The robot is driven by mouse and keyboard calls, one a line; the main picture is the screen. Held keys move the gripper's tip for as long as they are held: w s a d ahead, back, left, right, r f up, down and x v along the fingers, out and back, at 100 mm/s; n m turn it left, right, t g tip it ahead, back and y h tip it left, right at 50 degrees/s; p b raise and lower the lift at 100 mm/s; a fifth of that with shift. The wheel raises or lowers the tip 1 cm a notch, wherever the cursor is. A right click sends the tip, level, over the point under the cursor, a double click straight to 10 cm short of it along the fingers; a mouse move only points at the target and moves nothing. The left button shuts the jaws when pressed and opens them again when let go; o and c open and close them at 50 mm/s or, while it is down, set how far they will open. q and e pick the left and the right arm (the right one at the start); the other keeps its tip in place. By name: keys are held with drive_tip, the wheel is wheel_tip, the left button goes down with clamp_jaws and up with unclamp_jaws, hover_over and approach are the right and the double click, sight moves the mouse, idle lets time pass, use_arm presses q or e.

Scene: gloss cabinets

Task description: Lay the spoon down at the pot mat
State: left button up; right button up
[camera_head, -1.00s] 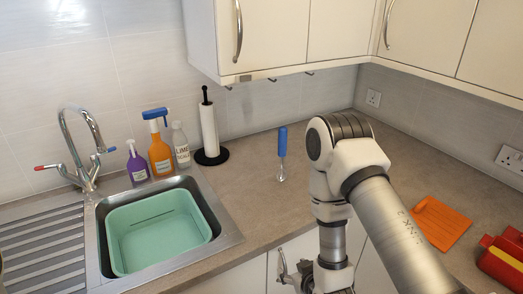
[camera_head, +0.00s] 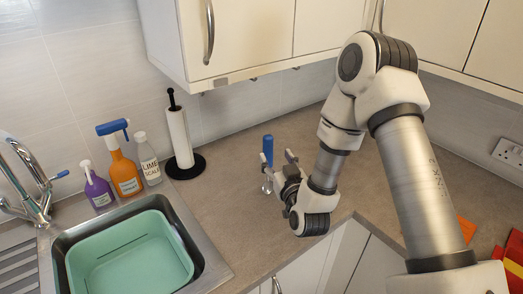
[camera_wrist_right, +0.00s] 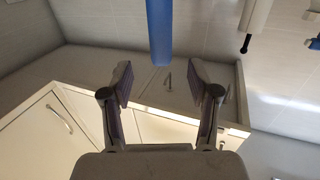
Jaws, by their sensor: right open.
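The spoon (camera_head: 267,149) has a blue handle that points up in the head view, at the back of the counter; its metal lower part is partly hidden by my right gripper. My right gripper (camera_head: 278,172) is open, just in front of and to the right of the spoon. In the right wrist view, which looks upside down, the blue handle (camera_wrist_right: 159,30) lies beyond the two open fingers (camera_wrist_right: 160,85), with nothing gripped. An orange mat, likely the pot mat (camera_head: 466,229), shows only as a sliver behind my right arm. My left gripper is out of view.
A sink with a green basin (camera_head: 130,262) is at the left. Several bottles, including an orange spray bottle (camera_head: 125,172), and a paper towel holder (camera_head: 180,140) stand behind it. A red object (camera_head: 513,262) is at the right edge. Cabinets (camera_head: 240,35) overhang the counter.

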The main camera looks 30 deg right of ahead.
sight(270, 144)
drive_tip(key=w+r+p, duration=0.2)
drive_tip(key=w+p, duration=0.1)
drive_tip(key=shift+d, duration=0.35)
drive_tip(key=w, duration=0.1)
drive_tip(key=w+d+f, duration=0.1)
drive_tip(key=w, duration=0.1)
drive_tip(key=shift+f+p, duration=0.15)
drive_tip(key=shift+p, duration=0.2)
drive_tip(key=shift+w+f, duration=0.2)
drive_tip(key=shift+w, duration=0.05)
drive_tip(key=shift+s+r, duration=0.2)
drive_tip(key=shift+s, duration=0.05)
drive_tip(key=c, duration=0.3)
drive_tip(key=shift+s+a+r, duration=0.1)
drive_tip(key=shift+s, duration=0.05)
drive_tip(key=c, duration=0.6)
clamp_jaws()
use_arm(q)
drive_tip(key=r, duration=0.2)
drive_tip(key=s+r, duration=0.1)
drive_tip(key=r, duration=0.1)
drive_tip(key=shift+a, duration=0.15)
